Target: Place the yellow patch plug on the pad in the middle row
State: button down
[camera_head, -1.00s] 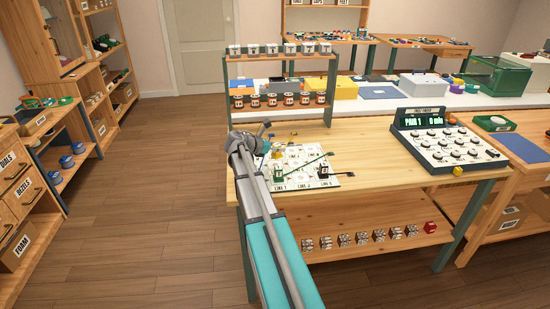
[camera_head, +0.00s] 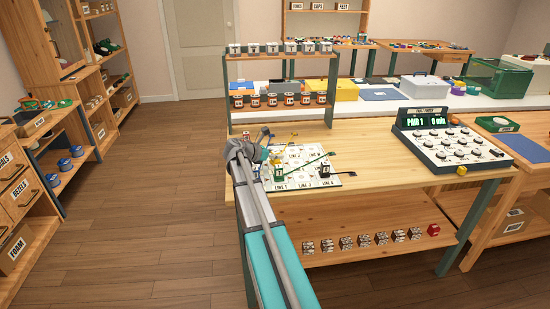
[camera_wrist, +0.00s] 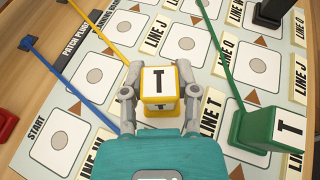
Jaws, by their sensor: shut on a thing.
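The yellow patch plug (camera_wrist: 159,84), a block with a black T on top, sits between the two fingers of my gripper (camera_wrist: 161,98) in the wrist view. A yellow cord (camera_wrist: 101,30) runs from it to the upper left. The white board (camera_wrist: 220,20) lies beneath, with round-marked pads; one pad (camera_wrist: 186,43) shows just beyond the plug. I cannot tell whether the plug touches the board. In the head view my gripper (camera_head: 266,152) is over the left part of the board (camera_head: 335,182), and the plug is hard to make out.
A green plug (camera_wrist: 262,128) marked T stands close to the right of my gripper, with a green cord. A black plug (camera_wrist: 270,12) stands farther off. A blue cord (camera_wrist: 70,85) crosses the board at left. A dial console (camera_head: 450,150) stands right on the table.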

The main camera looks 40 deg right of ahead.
jog(key=shift+f, duration=0.2)
jog(key=shift+c, duration=1.9)
grip_release()
jog(key=shift+r, duration=0.3)
jog(key=p+v, duration=0.4)
jog(key=v, duration=0.6)
jog(key=shift+a+r, duration=0.1)
jog(key=shift+a, duration=0.1)
jog(key=shift+p+v, duration=0.35)
jog(key=shift+v, duration=0.4)
